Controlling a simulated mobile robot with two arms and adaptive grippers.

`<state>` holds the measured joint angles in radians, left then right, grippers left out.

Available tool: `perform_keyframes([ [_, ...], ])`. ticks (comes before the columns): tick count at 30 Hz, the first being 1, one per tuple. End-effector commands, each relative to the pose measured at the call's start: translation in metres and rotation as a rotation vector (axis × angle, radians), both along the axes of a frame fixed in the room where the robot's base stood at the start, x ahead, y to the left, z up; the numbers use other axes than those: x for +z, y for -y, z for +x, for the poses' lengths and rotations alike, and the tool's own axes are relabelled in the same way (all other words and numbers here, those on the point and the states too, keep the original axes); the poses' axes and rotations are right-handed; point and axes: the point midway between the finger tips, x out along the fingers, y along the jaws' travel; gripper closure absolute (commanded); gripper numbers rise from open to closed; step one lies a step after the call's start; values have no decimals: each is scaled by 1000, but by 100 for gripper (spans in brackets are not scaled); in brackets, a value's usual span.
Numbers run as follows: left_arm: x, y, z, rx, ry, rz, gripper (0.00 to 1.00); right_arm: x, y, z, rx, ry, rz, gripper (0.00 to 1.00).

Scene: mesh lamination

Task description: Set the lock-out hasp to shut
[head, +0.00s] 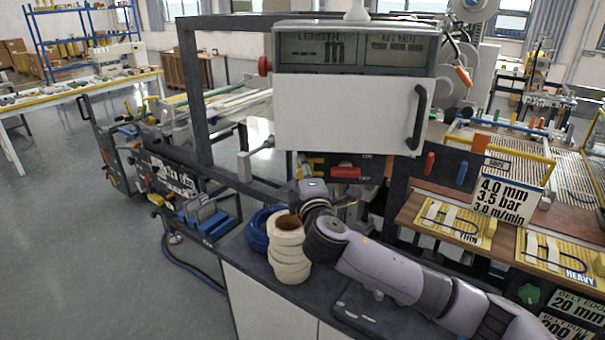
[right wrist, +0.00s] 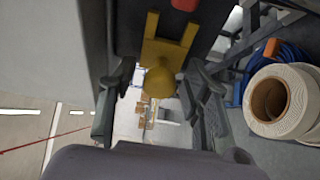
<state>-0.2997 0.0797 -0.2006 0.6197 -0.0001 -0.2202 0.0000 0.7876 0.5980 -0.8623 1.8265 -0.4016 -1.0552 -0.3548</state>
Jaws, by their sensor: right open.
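The lock-out hasp appears to be the yellow forked piece with a rounded knob (right wrist: 160,75) in the right wrist view. It sits on a dark panel below a red part (right wrist: 185,4). My right gripper (right wrist: 155,105) is open, with one finger on each side of the yellow piece. I cannot tell whether the fingers touch it. In the head view my right gripper (head: 316,190) is below the panel with the red switch handle (head: 345,172). Yellow parts (head: 318,165) show left of that handle. The hasp's position is unclear. My left gripper is not in view.
A white cabinet with a black handle (head: 350,112) hangs just above the gripper. Cream tape rolls (head: 289,250) and a blue hose coil (head: 258,230) lie on the dark bench top, close to my right arm. A dark frame post (head: 193,100) stands at left.

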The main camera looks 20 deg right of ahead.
Motion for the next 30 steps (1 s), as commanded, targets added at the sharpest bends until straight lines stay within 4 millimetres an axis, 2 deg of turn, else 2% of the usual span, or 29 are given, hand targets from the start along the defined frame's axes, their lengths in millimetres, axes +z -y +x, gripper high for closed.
perform_keyframes([
  [2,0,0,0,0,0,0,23,0,0,0,0,0,0,56],
  [21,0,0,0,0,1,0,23,4,0,0,0,7,-1,99],
  [30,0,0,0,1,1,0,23,6,1,0,-1,12,-1,100],
])
